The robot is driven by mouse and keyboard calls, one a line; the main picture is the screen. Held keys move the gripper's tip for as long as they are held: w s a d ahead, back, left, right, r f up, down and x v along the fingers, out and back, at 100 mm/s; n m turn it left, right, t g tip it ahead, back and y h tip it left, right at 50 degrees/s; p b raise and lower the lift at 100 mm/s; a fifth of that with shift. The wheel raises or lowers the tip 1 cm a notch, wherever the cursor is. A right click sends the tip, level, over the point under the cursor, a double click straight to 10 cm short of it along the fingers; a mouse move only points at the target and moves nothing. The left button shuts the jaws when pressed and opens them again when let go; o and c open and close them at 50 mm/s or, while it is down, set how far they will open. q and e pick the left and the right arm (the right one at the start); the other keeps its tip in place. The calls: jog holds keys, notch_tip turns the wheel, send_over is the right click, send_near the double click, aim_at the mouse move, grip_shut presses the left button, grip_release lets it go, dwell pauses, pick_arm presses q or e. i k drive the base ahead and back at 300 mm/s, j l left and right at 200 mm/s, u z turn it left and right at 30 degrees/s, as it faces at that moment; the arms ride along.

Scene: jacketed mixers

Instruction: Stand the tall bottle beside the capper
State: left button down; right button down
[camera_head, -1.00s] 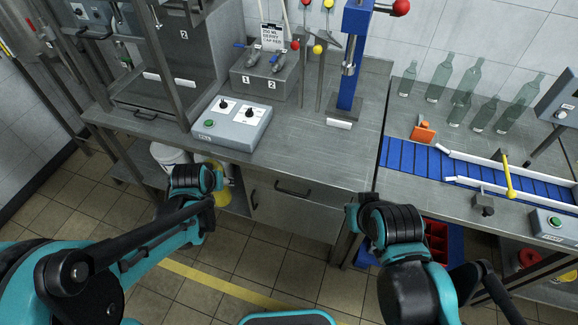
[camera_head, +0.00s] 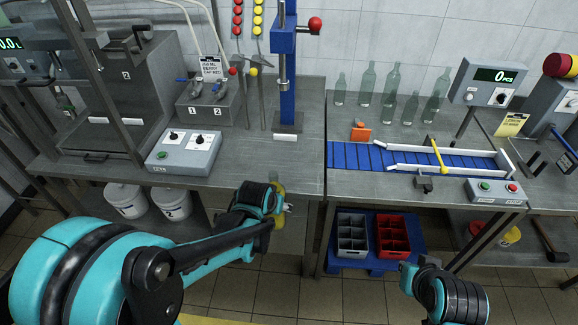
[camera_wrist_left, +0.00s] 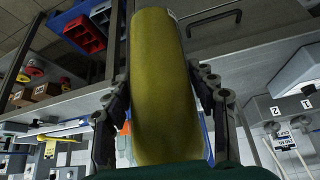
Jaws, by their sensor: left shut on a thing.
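A yellow-green bottle (camera_wrist_left: 163,85) fills the middle of the left wrist view, between the two fingers of my left gripper (camera_wrist_left: 160,105), which is shut on it. In the head view my left gripper (camera_head: 284,208) is in front of the left bench's edge, below the capper, and only a little of the bottle shows behind the wrist. The bottle's neck cannot be made out. The capper (camera_head: 287,85) is a blue column with a red-knobbed lever, standing at the right part of the left bench. My right gripper (camera_head: 406,270) is low at the right, its fingers unclear.
A grey control box (camera_head: 184,150) stands left of the capper, near the bench's front. Bare steel bench (camera_head: 250,160) lies between them. Several clear bottles (camera_head: 390,85) stand behind a blue conveyor (camera_head: 365,157) at the right. Crates (camera_head: 352,236) sit below it.

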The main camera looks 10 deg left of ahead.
aim_at(236, 169)
jog(key=j+z, duration=0.45)
jog(key=j, duration=0.2)
jog(key=k+j+z, duration=0.15)
jog(key=j+z, duration=0.25)
jog(key=j, duration=0.25)
